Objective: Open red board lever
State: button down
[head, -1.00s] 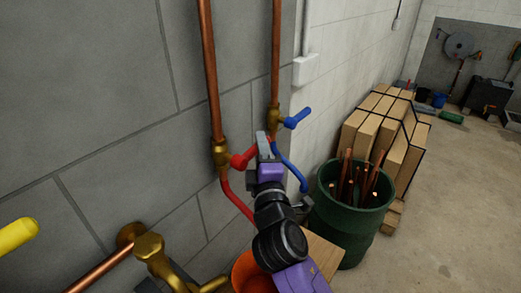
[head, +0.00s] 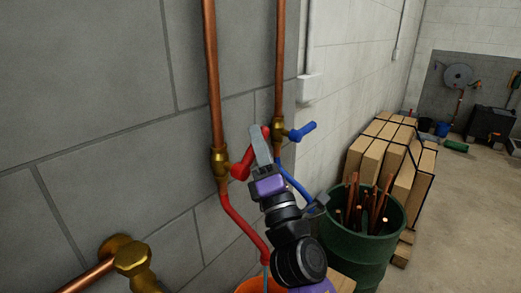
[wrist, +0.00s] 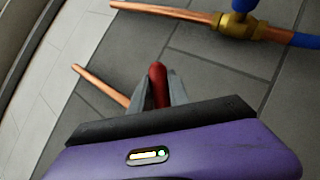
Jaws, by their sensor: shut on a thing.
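The red lever (head: 241,170) sits on a brass valve (head: 220,160) on the left copper pipe. In the head view it points right and a little up from the valve. My gripper (head: 261,145) is shut on the lever's outer part. In the wrist view the red lever (wrist: 158,84) stands between the two grey fingers (wrist: 161,92), with its rounded tip showing beyond them. The red valve's body is hidden in the wrist view. A red hose (head: 243,226) runs down from the valve.
A blue lever (head: 302,131) on another brass valve (head: 278,131) is close to the right of my gripper. A green barrel of copper pipes (head: 362,245) stands at lower right. Wrapped boxes (head: 385,155) are behind it. An orange bucket (head: 250,286) is below.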

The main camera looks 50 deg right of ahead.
jog(key=shift+a+n, duration=0.1)
jog(key=shift+n, duration=0.2)
jog(key=c, duration=1.3)
grip_release()
jog(key=shift+o, duration=0.2)
jog(key=shift+s+a+f+b, duration=0.2)
jog(key=shift+s+f+b, duration=0.1)
jog(key=shift+f+b, duration=0.1)
jog(key=b+v, duration=0.4)
jog(key=v, duration=0.2)
jog(key=shift+s, duration=0.3)
jog(key=shift+a+f, duration=0.1)
jog(key=shift+f, duration=0.1)
